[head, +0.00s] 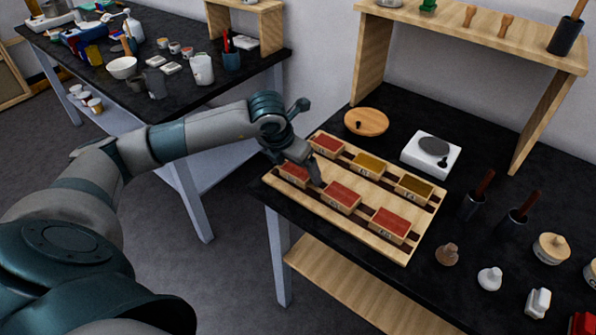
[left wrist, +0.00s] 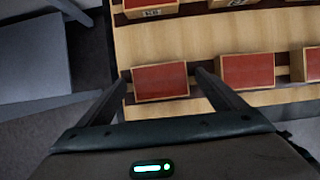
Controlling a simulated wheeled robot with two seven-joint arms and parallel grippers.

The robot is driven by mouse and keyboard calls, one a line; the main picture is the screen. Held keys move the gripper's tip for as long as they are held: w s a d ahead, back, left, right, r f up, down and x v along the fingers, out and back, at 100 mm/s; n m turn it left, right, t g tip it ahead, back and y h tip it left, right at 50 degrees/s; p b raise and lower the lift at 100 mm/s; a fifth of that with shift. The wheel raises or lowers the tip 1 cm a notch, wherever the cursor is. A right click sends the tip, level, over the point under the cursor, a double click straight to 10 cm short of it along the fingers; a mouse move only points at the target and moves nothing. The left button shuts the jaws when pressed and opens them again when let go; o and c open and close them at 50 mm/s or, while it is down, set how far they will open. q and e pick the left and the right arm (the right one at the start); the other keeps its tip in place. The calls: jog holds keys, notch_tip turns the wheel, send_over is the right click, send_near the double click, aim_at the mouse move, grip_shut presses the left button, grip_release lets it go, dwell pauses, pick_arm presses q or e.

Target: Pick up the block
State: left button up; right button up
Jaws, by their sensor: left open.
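Several box-shaped blocks sit in two rows on a wooden tray (head: 368,192) on the black bench. The front row has red tops; the back row has one red block (head: 326,143) and two ochre blocks. My left gripper (head: 297,170) is open over the left end of the front row, at the leftmost red block (head: 292,173), which the arm partly hides. In the left wrist view that red block (left wrist: 160,81) lies between the two spread fingers, with gaps at its sides. I cannot tell how far the fingertips are above the tray. My right gripper is not in view.
The neighbouring red block (head: 342,196) stands close to my right finger. A round wooden lid (head: 366,122) and a white scale-like device (head: 431,155) lie behind the tray. A wooden shelf (head: 480,35) rises at the back. Dark pots and stoppers stand to the right.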

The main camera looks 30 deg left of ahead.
aim_at(300, 172)
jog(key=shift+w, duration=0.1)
pick_arm(q)
jog(key=c, duration=1.2)
jog(key=shift+o, duration=0.2)
jog(key=shift+r+b, duration=0.3)
jog(key=shift+r, duration=0.35)
jog(key=r, duration=0.1)
jog(key=d+r+b, duration=0.1)
jog(key=r, duration=0.1)
jog(key=shift+w, duration=0.1)
jog(key=w+d+r+b, duration=0.2)
jog(key=d+r, duration=0.4)
jog(key=d, duration=0.4)
jog(key=shift+w+d+r+b, duration=0.2)
jog(key=shift+w+r+b, duration=0.15)
jog(key=shift+b, duration=0.15)
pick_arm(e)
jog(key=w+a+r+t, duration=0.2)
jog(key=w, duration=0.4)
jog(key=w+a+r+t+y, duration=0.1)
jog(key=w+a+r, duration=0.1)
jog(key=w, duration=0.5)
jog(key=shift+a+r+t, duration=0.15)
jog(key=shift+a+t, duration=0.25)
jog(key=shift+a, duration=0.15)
pick_arm(q)
jog(key=shift+s, duration=0.15)
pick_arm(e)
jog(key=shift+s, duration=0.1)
